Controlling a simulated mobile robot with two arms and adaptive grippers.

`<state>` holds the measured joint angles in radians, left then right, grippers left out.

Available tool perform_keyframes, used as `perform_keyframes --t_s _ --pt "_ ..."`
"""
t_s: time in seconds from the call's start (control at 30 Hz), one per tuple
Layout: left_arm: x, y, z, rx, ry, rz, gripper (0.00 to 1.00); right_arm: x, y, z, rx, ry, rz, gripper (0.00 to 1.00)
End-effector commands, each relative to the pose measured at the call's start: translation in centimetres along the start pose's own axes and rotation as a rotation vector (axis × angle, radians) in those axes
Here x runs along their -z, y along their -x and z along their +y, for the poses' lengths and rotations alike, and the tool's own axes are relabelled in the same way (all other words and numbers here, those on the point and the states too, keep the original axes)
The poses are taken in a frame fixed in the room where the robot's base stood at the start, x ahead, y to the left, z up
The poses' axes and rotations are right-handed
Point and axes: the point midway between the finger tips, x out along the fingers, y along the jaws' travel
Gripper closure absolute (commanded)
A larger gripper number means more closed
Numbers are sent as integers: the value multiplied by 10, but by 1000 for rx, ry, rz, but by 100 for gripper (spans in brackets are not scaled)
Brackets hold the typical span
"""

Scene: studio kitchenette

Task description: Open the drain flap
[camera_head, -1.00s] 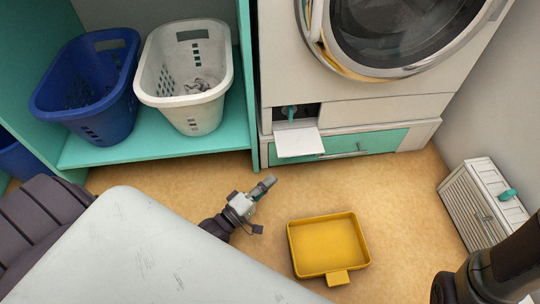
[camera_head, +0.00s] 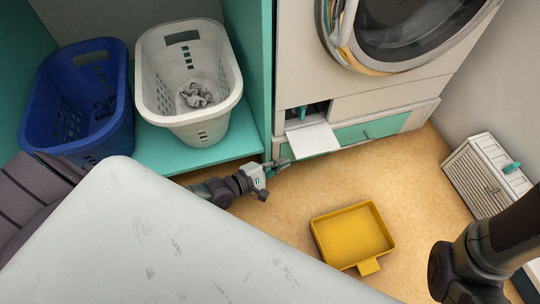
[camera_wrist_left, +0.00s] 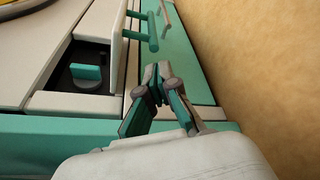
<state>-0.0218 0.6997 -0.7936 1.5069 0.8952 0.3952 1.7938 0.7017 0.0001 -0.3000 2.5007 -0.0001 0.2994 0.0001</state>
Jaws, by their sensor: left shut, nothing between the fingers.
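The drain flap (camera_head: 312,139) is a small white panel at the lower left of the washing machine's front. It stands folded out and down, and the recess (camera_head: 306,109) behind it is exposed. A teal knob (camera_wrist_left: 85,73) sits inside the dark recess. In the left wrist view, the flap (camera_wrist_left: 119,46) is seen nearly edge-on, with a teal bar handle (camera_wrist_left: 152,31) on its outer face. My left gripper (camera_head: 283,163) is shut and empty, low beside the flap and apart from it. It also shows in the left wrist view (camera_wrist_left: 158,72). My right gripper is out of view.
A yellow tray (camera_head: 317,238) lies on the floor. Blue (camera_head: 30,125) and white (camera_head: 148,85) laundry baskets stand on the teal shelf at left. A slatted white box (camera_head: 470,185) stands at right.

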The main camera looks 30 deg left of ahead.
Motion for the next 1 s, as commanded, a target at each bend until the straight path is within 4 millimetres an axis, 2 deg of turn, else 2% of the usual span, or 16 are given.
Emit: perform_keyframes --t_s 0.03,0.1,0.3,0.67,0.87,1.0 --pt "2 -10 -2 -4 0 -1 100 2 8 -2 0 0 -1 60" --pt "1 -19 -2 -4 -1 -1 100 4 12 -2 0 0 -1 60" --pt "0 -33 0 -1 -1 0 100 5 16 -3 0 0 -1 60" --pt "-1 -33 1 0 -2 0 100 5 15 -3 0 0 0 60" --pt "-14 -28 9 0 -1 1 100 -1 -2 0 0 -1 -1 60" --pt "-14 -28 7 -1 -2 1 100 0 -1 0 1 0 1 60"
